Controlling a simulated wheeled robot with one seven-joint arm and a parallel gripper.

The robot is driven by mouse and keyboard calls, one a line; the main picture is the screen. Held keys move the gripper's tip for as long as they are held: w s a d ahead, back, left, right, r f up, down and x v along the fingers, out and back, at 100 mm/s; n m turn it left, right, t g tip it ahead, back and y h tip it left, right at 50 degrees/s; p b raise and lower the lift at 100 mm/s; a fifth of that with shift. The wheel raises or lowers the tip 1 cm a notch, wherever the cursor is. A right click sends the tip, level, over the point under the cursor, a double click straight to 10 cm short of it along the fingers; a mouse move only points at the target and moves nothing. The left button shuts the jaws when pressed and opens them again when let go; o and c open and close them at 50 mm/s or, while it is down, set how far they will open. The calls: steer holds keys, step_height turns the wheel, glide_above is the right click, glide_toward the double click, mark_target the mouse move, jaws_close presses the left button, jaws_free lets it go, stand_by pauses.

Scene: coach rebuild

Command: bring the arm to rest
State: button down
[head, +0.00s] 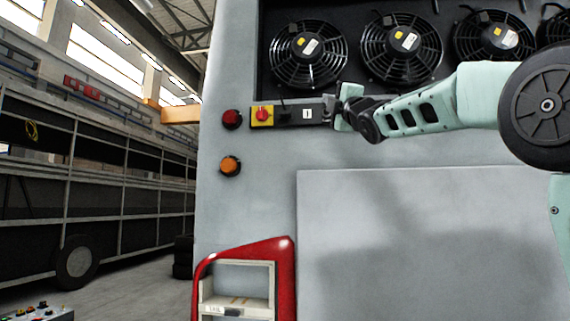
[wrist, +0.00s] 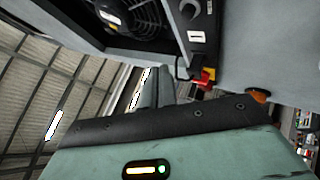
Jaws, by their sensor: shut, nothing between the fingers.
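My gripper (head: 331,106) is at the end of my mint-green arm, which reaches in from the right in the head view. It is in front of the coach's grey rear wall, at the right end of a dark switch panel (head: 293,115). I cannot tell whether it touches the panel. The panel carries a red knob on a yellow plate (head: 262,115), a black switch and a white label. The red knob also shows in the wrist view (wrist: 207,76).
Several round black fans (head: 308,54) sit in a recess just above the arm. A red lamp (head: 232,119) and an orange lamp (head: 230,166) are left of the panel. A red-framed opening (head: 284,270) is below. Open floor lies left of the coach.

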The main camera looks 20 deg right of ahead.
steer(key=shift+f, duration=0.1)
steer(key=w+a+f+m+g+y+b, duration=0.1)
steer(key=a+f+m+g+b, duration=0.15)
steer(key=a+f, duration=0.65)
steer(key=a+f+m+g+y+b, duration=0.15)
steer(key=a+f+g, duration=0.25)
steer(key=f, duration=1.1)
steer(key=w+a+f+m+g+b, duration=0.1)
steer(key=a+f+m+g+b, duration=0.15)
steer(key=a+f, duration=0.65)
steer(key=s+a+f+m+g+b, duration=0.1)
steer(key=s+a+f+g, duration=0.1)
steer(key=s+f, duration=0.35)
steer(key=s+a+f+m+g+b, duration=0.1)
steer(key=s+a+f+g, duration=0.1)
steer(key=f, duration=0.7)
steer(key=s+a+f+m+g, duration=0.1)
steer(key=s+a+f+g, duration=0.1)
steer(key=s+f, duration=0.35)
steer(key=s+f+m+g+h+b, duration=0.2)
steer(key=s+f+g, duration=0.7)
steer(key=s+f, duration=1.5)
steer(key=s+b, duration=0.2)
steer(key=shift+a+b, duration=0.15)
steer(key=shift+b, duration=0.15)
